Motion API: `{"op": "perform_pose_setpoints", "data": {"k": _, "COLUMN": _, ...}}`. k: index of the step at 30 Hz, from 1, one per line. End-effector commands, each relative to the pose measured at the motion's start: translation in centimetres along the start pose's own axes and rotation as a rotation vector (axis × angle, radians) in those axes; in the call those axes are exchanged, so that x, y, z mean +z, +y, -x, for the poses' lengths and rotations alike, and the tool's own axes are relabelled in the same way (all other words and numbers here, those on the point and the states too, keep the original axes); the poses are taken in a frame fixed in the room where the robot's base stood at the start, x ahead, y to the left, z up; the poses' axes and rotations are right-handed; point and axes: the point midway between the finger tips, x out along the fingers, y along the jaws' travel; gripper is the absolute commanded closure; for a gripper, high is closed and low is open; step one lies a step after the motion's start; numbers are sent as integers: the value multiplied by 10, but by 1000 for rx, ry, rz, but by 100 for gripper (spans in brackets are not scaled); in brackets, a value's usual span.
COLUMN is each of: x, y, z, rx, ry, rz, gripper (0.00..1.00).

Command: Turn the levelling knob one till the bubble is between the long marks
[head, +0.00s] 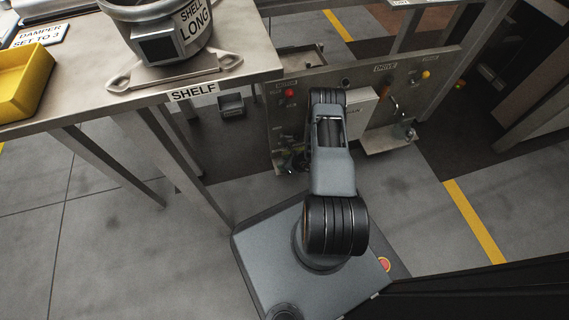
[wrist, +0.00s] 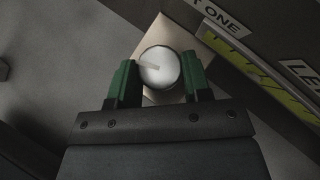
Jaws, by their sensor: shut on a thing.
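The knob (wrist: 160,67) shows in the wrist view as a round pale disc with a light pointer bar on its face. It sits on a light square plate (wrist: 148,40). My gripper (wrist: 160,78) has its two green fingers on either side of the knob, shut on it. A label ending "T ONE" (wrist: 219,17) is beside the knob. In the head view my arm reaches to the panel (head: 364,78) and hides the gripper and the knob. A yellow-green strip (wrist: 243,53) runs beside the labels in the wrist view; I cannot make out a bubble or long marks.
A shelf table (head: 262,62) with a compressor shell (head: 190,32) and a yellow bin (head: 25,80) stands at the left. The panel carries a red button (head: 289,92), a yellow knob (head: 426,74) and a small ledge (head: 390,140). Open floor (head: 110,250) lies at lower left.

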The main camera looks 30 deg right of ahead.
Motion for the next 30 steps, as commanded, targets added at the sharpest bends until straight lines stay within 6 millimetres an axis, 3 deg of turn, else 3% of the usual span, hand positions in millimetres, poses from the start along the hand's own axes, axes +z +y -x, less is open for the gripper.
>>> {"op": "perform_pose_setpoints", "data": {"k": 15, "x": 2, "y": 5, "z": -1, "rx": -277, "ry": 0, "rz": -277, "gripper": 79}}
{"op": "perform_pose_setpoints", "data": {"k": 27, "x": 1, "y": 5, "z": -1, "rx": -299, "ry": -1, "rz": -298, "gripper": 79}}
{"op": "perform_pose_setpoints", "data": {"k": 28, "x": 1, "y": 5, "z": -1, "rx": -299, "ry": -1, "rz": -297, "gripper": 54}}
{"op": "perform_pose_setpoints", "data": {"k": 30, "x": 1, "y": 5, "z": -1, "rx": -299, "ry": -1, "rz": -297, "gripper": 47}}
